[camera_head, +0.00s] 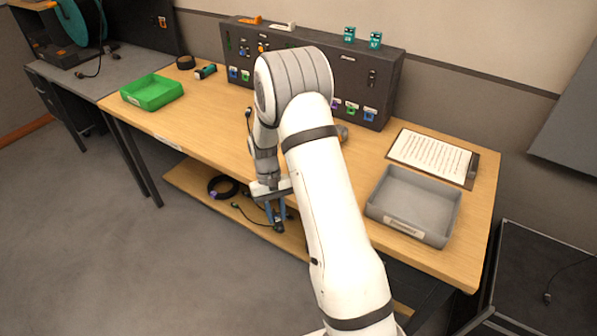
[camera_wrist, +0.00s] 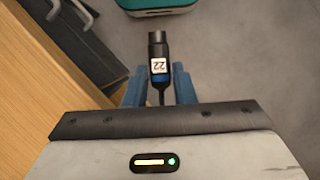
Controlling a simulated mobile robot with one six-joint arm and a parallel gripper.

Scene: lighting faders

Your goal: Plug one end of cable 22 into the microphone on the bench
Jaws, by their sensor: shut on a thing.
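My gripper (camera_head: 276,214) is in front of the bench's front edge, above the lower shelf. It is shut on a black plug with a white label reading 22, the end of cable 22 (camera_wrist: 158,62). In the wrist view the plug stands out beyond the blue fingers (camera_wrist: 158,88), with its dark cable running back between them. In the head view the plug (camera_head: 279,228) points down. I cannot make out the microphone for sure; a small greyish thing (camera_head: 342,131) on the bench is partly hidden behind my arm.
The wooden bench (camera_head: 225,110) carries a green tray (camera_head: 151,92), a grey tray (camera_head: 413,205), a clipboard (camera_head: 432,157) and a dark socket panel (camera_head: 385,75). A coiled black cable (camera_head: 222,188) lies on the lower shelf (camera_head: 187,180). The bench's left middle is mostly clear.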

